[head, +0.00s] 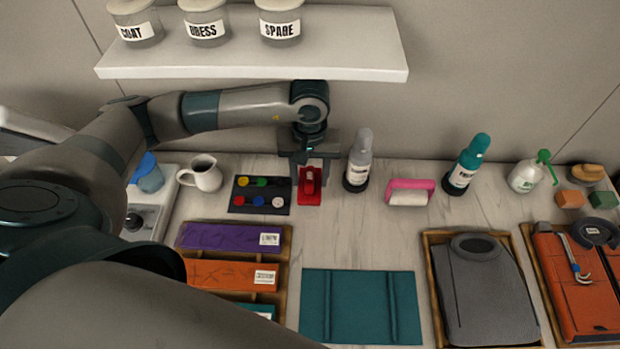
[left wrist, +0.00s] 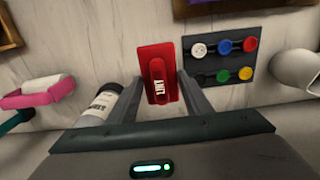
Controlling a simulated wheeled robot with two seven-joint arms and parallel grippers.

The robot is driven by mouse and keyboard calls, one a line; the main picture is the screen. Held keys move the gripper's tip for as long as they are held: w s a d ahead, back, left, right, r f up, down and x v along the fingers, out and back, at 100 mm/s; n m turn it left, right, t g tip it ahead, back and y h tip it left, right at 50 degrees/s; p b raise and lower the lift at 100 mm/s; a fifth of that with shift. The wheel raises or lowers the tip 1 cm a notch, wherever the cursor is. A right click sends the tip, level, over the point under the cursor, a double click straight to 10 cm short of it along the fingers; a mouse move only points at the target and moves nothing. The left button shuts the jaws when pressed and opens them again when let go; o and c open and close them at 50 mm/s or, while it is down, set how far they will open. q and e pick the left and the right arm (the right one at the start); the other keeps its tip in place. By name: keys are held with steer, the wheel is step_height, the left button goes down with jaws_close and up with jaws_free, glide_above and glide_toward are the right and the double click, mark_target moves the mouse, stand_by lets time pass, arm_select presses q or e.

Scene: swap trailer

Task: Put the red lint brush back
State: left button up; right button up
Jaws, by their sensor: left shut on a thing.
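The red lint brush (head: 310,180) is between the fingers of my left gripper (head: 309,172), at the back of the counter. In the left wrist view the brush (left wrist: 158,82) shows a white label and lies over a flat red pad (left wrist: 152,52). The red pad also shows in the head view (head: 310,199). My left gripper (left wrist: 168,92) points down and is shut on the brush. Whether the brush touches the pad is hard to tell. My right gripper is not in view.
A dark tray of coloured buttons (head: 240,206) is just left of the pad. A grey-capped bottle (head: 358,165) stands close on the right, then a pink roller (head: 410,186). A white shelf (head: 350,45) with jars hangs above. A teal mat (head: 361,308) lies in front.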

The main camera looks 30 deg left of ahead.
arm_select(q)
steer(key=shift+f, duration=0.25)
steer(key=shift+s+f+p, duration=0.1)
steer(key=shift+f+p, duration=0.45)
steer(key=shift+p, duration=0.05)
steer(key=f+p, duration=0.2)
steer(key=shift+w+f, duration=0.2)
steer(key=shift+f, duration=0.2)
